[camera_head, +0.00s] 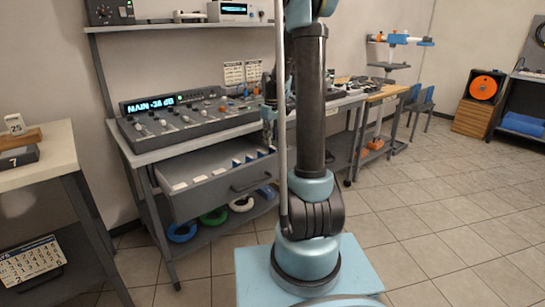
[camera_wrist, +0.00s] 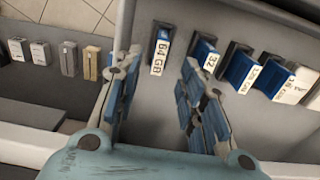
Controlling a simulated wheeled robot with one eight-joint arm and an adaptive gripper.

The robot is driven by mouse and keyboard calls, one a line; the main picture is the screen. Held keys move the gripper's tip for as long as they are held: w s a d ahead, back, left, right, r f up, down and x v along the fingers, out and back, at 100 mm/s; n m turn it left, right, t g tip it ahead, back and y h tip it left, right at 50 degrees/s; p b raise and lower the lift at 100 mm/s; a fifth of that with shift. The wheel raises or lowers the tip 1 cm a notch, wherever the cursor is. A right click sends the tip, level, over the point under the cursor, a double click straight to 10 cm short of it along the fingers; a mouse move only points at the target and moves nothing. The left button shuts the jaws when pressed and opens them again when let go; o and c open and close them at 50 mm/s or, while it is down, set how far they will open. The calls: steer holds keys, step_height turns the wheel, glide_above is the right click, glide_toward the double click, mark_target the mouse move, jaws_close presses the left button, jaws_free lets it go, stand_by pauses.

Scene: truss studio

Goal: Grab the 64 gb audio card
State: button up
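In the wrist view a card marked "64 GB" (camera_wrist: 161,50), with a white label and dark blue body, stands in the drawer (camera_wrist: 165,110). My gripper (camera_wrist: 160,75) is open. Its two blue-padded fingers are spread, with the card past the tips and roughly between them, the left finger closer. Nothing is held. In the head view my gripper (camera_head: 269,118) hangs over the right end of the open drawer (camera_head: 215,190). The card's label cannot be read in that view.
Right of it stand a "32" card (camera_wrist: 206,57) and several other labelled cards (camera_wrist: 265,78). Several pale and tan cards (camera_wrist: 68,59) stand at the left. In the head view a mixing console (camera_head: 190,119) sits on the bench above the drawer. Coiled cables (camera_head: 213,216) lie on the lower shelf.

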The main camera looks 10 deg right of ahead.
mark_target(273, 148)
steer(key=shift+s+d+f, duration=0.1)
steer(key=shift+f, duration=1.35)
steer(key=shift+s+d+f, duration=0.1)
steer(key=shift+f, duration=1.35)
jaws_close()
